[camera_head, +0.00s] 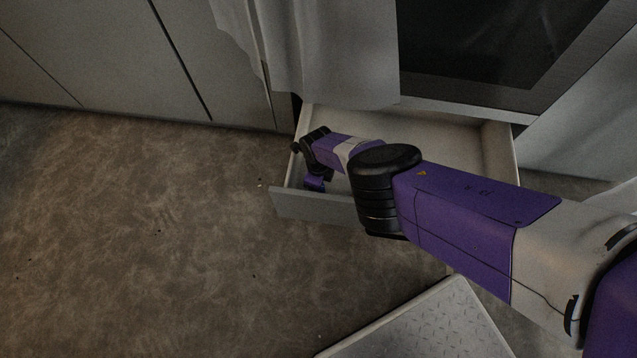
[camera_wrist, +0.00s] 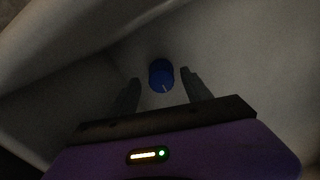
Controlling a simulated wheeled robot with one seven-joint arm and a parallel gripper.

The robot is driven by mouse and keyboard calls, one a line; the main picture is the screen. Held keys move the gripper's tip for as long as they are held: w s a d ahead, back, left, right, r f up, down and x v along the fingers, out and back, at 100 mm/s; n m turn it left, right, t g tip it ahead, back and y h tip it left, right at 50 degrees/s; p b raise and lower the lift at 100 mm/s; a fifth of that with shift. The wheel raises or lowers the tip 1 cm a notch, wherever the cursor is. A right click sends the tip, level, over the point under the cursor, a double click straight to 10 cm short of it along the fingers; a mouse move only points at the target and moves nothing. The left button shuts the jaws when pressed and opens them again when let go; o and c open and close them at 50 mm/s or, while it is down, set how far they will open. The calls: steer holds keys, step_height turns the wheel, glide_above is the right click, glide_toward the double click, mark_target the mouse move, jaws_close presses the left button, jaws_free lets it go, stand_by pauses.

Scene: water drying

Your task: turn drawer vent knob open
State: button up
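A blue round knob (camera_wrist: 161,75) with a pale line mark sits on a light inner surface of the drawer in the wrist view. My gripper (camera_wrist: 162,82) has its two fingers spread, one on each side of the knob; I cannot tell whether they touch it. In the head view my gripper (camera_head: 312,178) reaches into the left end of the open drawer (camera_head: 498,155), and the knob is hidden there behind my arm.
The drawer stands pulled out below an appliance with a dark glass front (camera_head: 480,40). A pale cloth (camera_head: 320,50) hangs over the drawer's back left. A grey textured plate (camera_head: 430,325) lies on the floor in front. The brown floor (camera_head: 130,230) at left is clear.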

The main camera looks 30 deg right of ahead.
steer(key=shift+d+r, duration=0.1)
step_height(320, 180, up, 8)
steer(key=p, duration=0.7)
steer(key=shift+f+p, duration=0.2)
steer(key=shift+p, duration=0.2)
steer(key=shift+r, duration=0.1)
